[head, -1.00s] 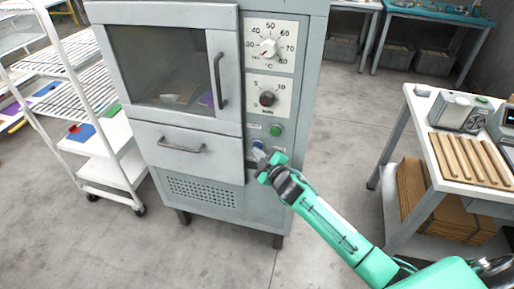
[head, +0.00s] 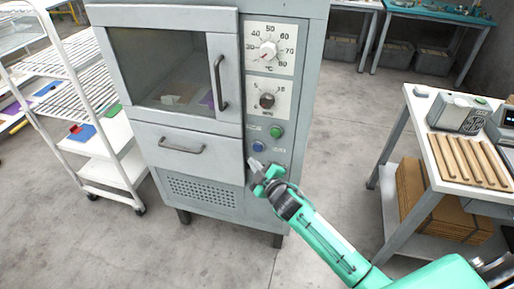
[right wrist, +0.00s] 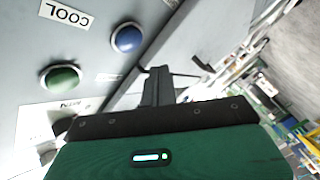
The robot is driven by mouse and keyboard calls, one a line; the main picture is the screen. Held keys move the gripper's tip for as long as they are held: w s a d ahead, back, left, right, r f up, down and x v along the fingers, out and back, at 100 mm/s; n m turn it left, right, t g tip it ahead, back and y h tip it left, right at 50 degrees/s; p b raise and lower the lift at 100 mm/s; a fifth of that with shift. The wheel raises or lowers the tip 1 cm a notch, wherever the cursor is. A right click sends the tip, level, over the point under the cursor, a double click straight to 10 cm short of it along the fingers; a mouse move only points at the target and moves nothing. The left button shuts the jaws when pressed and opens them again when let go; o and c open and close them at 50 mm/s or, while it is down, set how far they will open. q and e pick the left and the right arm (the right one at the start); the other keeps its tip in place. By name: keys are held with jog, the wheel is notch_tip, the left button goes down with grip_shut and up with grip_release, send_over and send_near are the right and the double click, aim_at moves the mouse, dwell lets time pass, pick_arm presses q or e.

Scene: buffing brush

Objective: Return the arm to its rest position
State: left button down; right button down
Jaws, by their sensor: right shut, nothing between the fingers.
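My right gripper (head: 256,165) is shut and empty. In the head view it is in front of the grey oven cabinet (head: 215,215), a little below the blue button (head: 258,146). The green button (head: 276,132) is above and to the right of the blue one. In the right wrist view the shut fingers (right wrist: 160,85) point up the picture, with the blue button (right wrist: 127,39) and the green button (right wrist: 62,77) to their left. The fingers are apart from both buttons. My left gripper is not in view.
The cabinet has a windowed door with a handle (head: 219,82), a drawer handle (head: 181,146) and two dials. A white rack (head: 110,150) stands at left. A white table (head: 425,125) with a wooden slatted tray stands at right. Open grey floor lies between.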

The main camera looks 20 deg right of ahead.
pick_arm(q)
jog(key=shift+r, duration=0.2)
pick_arm(e)
jog(key=shift+s+a, duration=0.5)
jog(key=shift+s, duration=0.25)
